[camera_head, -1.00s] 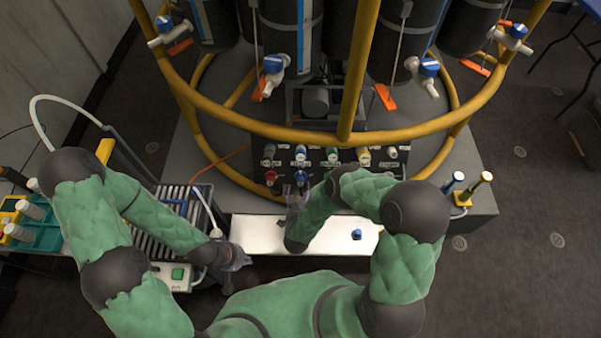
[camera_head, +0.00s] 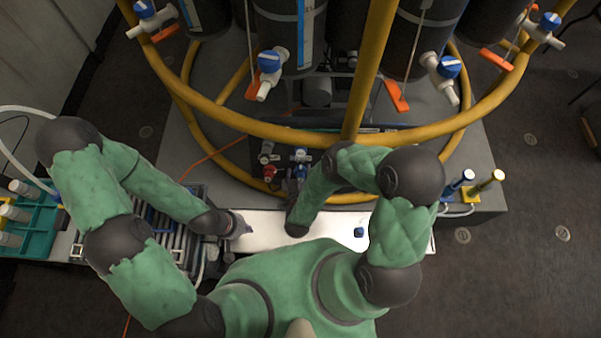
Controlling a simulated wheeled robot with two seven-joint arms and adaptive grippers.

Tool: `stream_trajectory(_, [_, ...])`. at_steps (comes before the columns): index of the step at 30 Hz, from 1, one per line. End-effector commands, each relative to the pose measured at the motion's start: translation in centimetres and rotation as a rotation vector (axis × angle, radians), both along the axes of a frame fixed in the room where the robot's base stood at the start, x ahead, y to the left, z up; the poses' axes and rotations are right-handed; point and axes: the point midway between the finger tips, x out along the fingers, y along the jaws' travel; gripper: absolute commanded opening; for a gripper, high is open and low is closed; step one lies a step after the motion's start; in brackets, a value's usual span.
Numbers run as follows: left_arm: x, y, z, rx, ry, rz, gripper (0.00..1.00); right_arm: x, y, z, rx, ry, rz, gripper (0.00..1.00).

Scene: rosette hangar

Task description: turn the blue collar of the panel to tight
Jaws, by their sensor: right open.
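The dark panel (camera_head: 282,160) stands behind the white bench top, its right part hidden by my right arm. Its left part shows a red collar (camera_head: 269,172), a blue collar (camera_head: 301,171) in the lower row, and a white fitting with blue (camera_head: 301,156) above it. My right gripper (camera_head: 293,187) is open, just below and in front of the lower blue collar. Whether its fingers touch the collar is not clear. My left gripper (camera_head: 241,226) is over the left end of the white surface; its fingers are too small to read.
A small blue piece (camera_head: 359,232) lies on the white surface (camera_head: 270,236). A yellow pipe frame (camera_head: 290,133) arches over the panel. A blue-topped post and a yellow post (camera_head: 487,183) stand at right. A teal rack (camera_head: 30,228) is at left.

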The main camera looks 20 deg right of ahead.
Motion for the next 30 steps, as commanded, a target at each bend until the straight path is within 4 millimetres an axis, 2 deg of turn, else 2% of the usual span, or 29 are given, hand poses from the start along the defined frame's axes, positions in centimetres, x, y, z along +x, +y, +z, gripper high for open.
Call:
stream_trajectory(2, [-0.01,0.0,0.01,0.0,0.0,0.0,0.0,0.01,0.0,0.0,0.0,0.0,0.0,0.72])
stream_trajectory(8, [-0.01,0.0,0.0,0.0,0.0,0.0,0.0,0.06,-0.01,0.03,0.0,-0.001,0.0,0.18])
stream_trajectory(20, [0.01,0.0,0.11,0.0,0.0,0.0,0.0,0.33,0.0,0.27,0.028,-0.017,-0.019,0.17])
stream_trajectory(30, [0.01,0.0,0.62,0.0,0.0,0.0,0.0,0.59,0.01,0.5,0.204,-0.074,-0.133,0.17])
